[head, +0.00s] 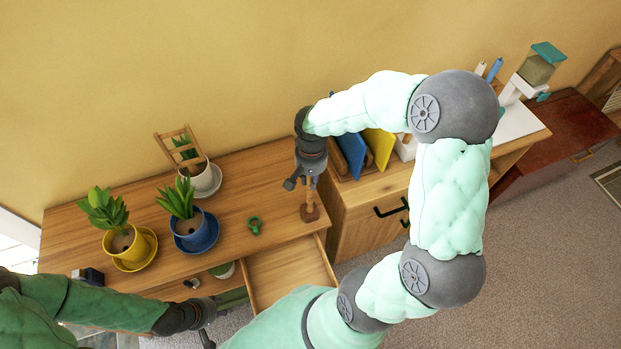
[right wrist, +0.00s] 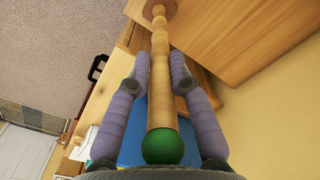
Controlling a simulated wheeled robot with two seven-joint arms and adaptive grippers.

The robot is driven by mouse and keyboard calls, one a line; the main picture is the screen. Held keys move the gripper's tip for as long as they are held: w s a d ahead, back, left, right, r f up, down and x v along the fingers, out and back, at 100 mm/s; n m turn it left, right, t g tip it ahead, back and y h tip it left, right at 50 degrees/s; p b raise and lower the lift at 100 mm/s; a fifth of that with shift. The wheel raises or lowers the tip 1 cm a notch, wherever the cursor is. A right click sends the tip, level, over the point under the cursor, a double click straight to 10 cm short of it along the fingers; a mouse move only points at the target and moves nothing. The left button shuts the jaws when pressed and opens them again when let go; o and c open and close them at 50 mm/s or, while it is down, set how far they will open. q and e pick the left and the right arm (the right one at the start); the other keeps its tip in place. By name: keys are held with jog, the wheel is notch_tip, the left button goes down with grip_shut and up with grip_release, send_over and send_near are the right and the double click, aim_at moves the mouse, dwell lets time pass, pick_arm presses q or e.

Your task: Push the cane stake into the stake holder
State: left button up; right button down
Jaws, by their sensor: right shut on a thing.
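The cane stake (right wrist: 162,110) is a tan, jointed rod with a green ball on its near end. It stands roughly upright between the two fingers of my right gripper (right wrist: 161,82), which is shut on it. In the head view my right gripper (head: 303,180) is over the right end of the wooden table, with the stake (head: 309,193) below it. The stake's lower end meets the round brown stake holder (head: 310,214), also in the right wrist view (right wrist: 152,9); how deep it sits is hidden. My left gripper (head: 203,318) is low at the table's front; its fingers are unclear.
Yellow (head: 123,247), blue (head: 195,234) and white (head: 203,181) plant pots stand on the table (head: 265,172). A green ring-shaped object (head: 254,225) lies left of the holder. An open drawer (head: 290,271) juts out in front. A cabinet (head: 365,215) with upright folders adjoins at right.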

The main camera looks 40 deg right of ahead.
jog(key=shift+s+a+f, duration=0.15)
jog(key=shift+s+f, duration=0.05)
jog(key=shift+f, duration=0.05)
jog(key=c, duration=0.6)
grip_release()
jog(key=shift+w+d+r+p, duration=0.1)
jog(key=shift+r+p, duration=1.15)
jog(key=shift+r, duration=0.6)
jog(key=shift+w+d+r+p, duration=0.1)
jog(key=shift+r+p, duration=1.15)
jog(key=shift+r, duration=0.55)
